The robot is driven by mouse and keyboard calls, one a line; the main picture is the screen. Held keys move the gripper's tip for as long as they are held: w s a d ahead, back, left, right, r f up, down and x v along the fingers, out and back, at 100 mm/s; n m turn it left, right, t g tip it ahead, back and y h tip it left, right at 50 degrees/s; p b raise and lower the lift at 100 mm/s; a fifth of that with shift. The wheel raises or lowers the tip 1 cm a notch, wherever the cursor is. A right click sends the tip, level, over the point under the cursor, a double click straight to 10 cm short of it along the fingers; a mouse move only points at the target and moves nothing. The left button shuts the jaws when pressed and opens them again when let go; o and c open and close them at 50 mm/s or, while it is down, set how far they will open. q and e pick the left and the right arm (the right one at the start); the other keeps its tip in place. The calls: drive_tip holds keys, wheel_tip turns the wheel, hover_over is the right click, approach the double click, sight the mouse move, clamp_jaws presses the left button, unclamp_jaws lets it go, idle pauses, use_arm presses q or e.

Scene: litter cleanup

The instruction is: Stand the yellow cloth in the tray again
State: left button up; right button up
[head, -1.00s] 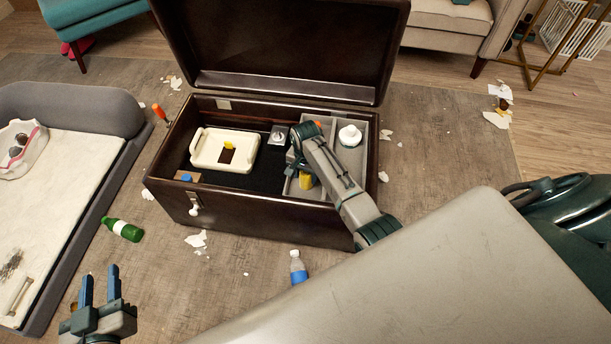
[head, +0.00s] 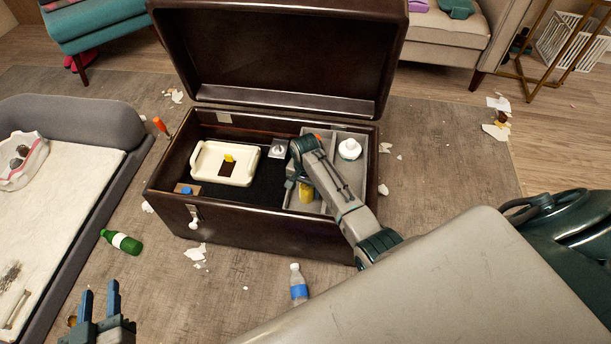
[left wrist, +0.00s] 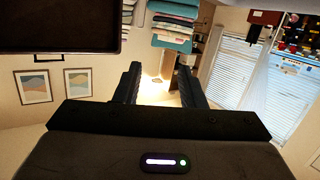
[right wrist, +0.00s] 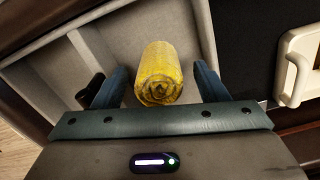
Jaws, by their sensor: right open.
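The yellow cloth (head: 306,193) is a roll in a compartment of the grey divided tray (head: 350,176), at the right side of the open chest. In the right wrist view the cloth (right wrist: 159,72) shows its spiral end towards the camera; I cannot tell how far it leans. My right gripper (head: 296,183) is open just over the tray, with the cloth between its two spread fingers in its wrist view, a gap on each side. My left gripper (head: 100,292) is open and empty, low at the left, away from the chest.
The dark chest (head: 250,222) has its lid up. Inside are a cream tray (head: 205,170) and a white bottle (head: 349,149). A green bottle (head: 121,241), a clear bottle (head: 298,285) and paper scraps lie around on the rug. A pet bed (head: 75,215) is at left.

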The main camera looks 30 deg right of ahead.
wheel_tip(320, 180, up, 6)
drive_tip(key=shift+f+p, duration=0.2)
drive_tip(key=shift+p, duration=0.6)
wheel_tip(320, 180, up, 6)
drive_tip(key=p, duration=0.1)
drive_tip(key=s+a+f+n+t, duration=0.1)
drive_tip(key=s+n+t, duration=0.15)
drive_tip(key=s, duration=0.45)
drive_tip(key=s+a+f+n+t, duration=0.2)
drive_tip(key=s+n, duration=0.1)
drive_tip(key=s, duration=0.4)
use_arm(q)
drive_tip(key=s+f+g, duration=0.7)
drive_tip(key=shift+s+d, duration=0.15)
drive_tip(key=shift+d, duration=0.1)
use_arm(e)
drive_tip(key=s+a+r+n+t+y, duration=0.1)
drive_tip(key=s+r+n+t, duration=0.3)
drive_tip(key=s+r, duration=0.8)
drive_tip(key=shift+s+a+r+n+y, duration=0.25)
drive_tip(key=shift+s+a+n, duration=0.5)
drive_tip(key=shift+s, duration=0.5)
drive_tip(key=shift+f, duration=0.1)
